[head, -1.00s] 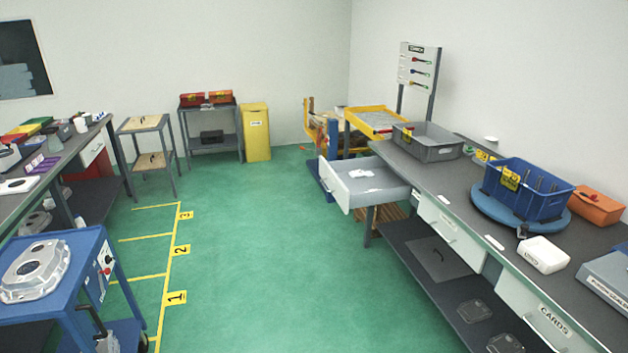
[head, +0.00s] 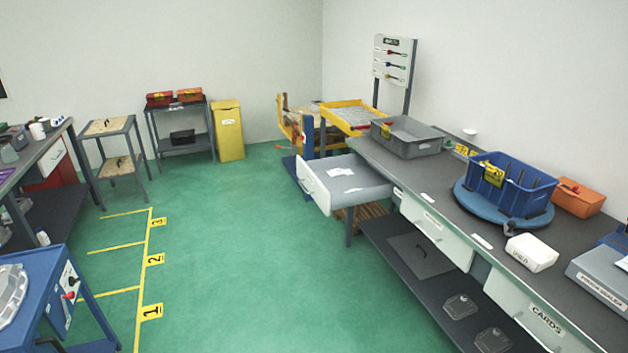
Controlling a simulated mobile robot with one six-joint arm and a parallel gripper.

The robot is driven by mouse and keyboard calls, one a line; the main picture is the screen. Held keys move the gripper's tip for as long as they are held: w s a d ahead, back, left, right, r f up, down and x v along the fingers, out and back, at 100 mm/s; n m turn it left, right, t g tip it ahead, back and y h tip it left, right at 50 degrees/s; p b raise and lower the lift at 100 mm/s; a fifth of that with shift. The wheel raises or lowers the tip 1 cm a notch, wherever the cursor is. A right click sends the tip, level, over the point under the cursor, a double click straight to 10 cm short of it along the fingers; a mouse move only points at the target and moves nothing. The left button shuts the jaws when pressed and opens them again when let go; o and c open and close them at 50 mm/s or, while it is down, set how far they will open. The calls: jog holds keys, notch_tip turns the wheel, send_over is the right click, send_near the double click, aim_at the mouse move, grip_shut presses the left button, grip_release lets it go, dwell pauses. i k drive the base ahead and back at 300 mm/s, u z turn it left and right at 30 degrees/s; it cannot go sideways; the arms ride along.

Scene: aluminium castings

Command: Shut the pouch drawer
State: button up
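An open drawer (head: 314,189) sticks out from the far end of the long grey bench on the right. It has a pale front with a handle, and white pouches or papers (head: 341,173) lie inside it. I cannot read a label on its front. Two more drawers in the same bench are shut: a middle one (head: 434,228) and one marked CARDS (head: 535,316). My gripper is not in view.
The bench top (head: 398,171) carries a grey tray (head: 408,141), a blue crate (head: 540,199) on a round blue turntable, an orange box and a white bin. A blue cart (head: 38,290) stands at the left. The green floor (head: 245,270) between is clear.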

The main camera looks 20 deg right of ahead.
aim_at(345, 177)
jog(key=z, duration=0.15)
jog(key=i, duration=1.4)
jog(key=u, duration=0.85)
jog(key=i, duration=1.25)
jog(key=u, duration=0.4)
